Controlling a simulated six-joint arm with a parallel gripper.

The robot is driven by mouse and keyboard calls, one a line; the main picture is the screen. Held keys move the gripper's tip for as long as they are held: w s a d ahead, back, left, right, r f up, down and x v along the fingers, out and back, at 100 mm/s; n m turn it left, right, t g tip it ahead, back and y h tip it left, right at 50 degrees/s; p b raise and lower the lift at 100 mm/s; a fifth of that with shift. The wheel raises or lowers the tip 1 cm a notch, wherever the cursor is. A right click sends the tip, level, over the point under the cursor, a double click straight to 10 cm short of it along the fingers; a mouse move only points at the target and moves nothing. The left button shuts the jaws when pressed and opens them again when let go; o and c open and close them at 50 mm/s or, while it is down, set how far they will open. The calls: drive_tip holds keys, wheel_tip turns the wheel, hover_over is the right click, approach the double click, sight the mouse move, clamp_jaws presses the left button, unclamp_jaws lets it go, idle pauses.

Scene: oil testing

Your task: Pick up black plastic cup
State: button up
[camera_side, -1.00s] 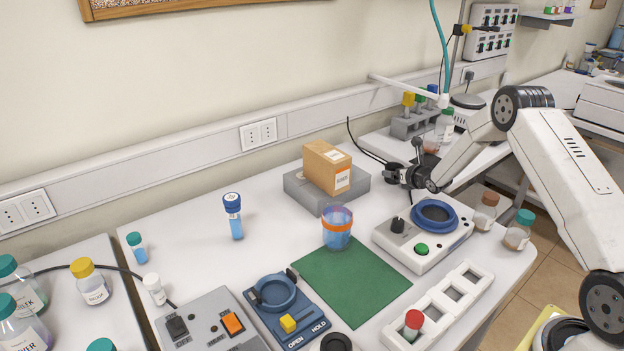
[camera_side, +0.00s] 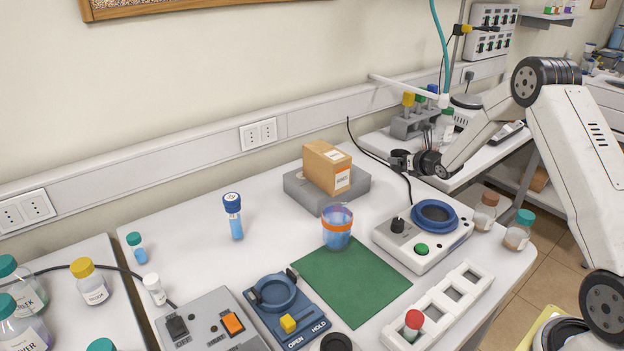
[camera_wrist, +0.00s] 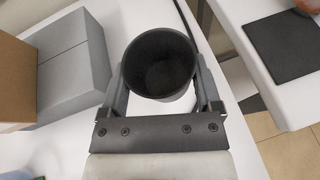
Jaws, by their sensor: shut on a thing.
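The black plastic cup (camera_wrist: 160,62) is in the wrist view with its open mouth facing the camera, and it looks empty inside. My gripper (camera_wrist: 161,80) is shut on it, one finger on each side of its wall. In the side view my gripper (camera_side: 404,161) is small and dark, to the right of the cardboard box and above the back of the bench. The cup is hard to separate from the dark fingers there. Its underside is hidden, and the exact gap to the bench cannot be told.
A cardboard box (camera_side: 327,168) stands on a grey block (camera_side: 300,190) left of my gripper. A white device with a blue ring (camera_side: 435,213) is in front of it. A blue cup with an orange band (camera_side: 337,230) stands by a green mat (camera_side: 350,282). A black cable runs behind.

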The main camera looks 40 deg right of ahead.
drive_tip(key=s+r, duration=0.1)
drive_tip(key=s+a+r, duration=0.1)
drive_tip(key=r, duration=0.1)
drive_tip(key=shift+s+r, duration=0.25)
drive_tip(key=shift+s, duration=0.05)
drive_tip(key=v, duration=0.3)
drive_tip(key=a+v, duration=0.1)
drive_tip(key=v, duration=0.3)
drive_tip(key=shift+a+r, duration=0.1)
drive_tip(key=shift+a, duration=0.1)
drive_tip(key=shift+v, duration=1)
drive_tip(key=shift+a, duration=0.2)
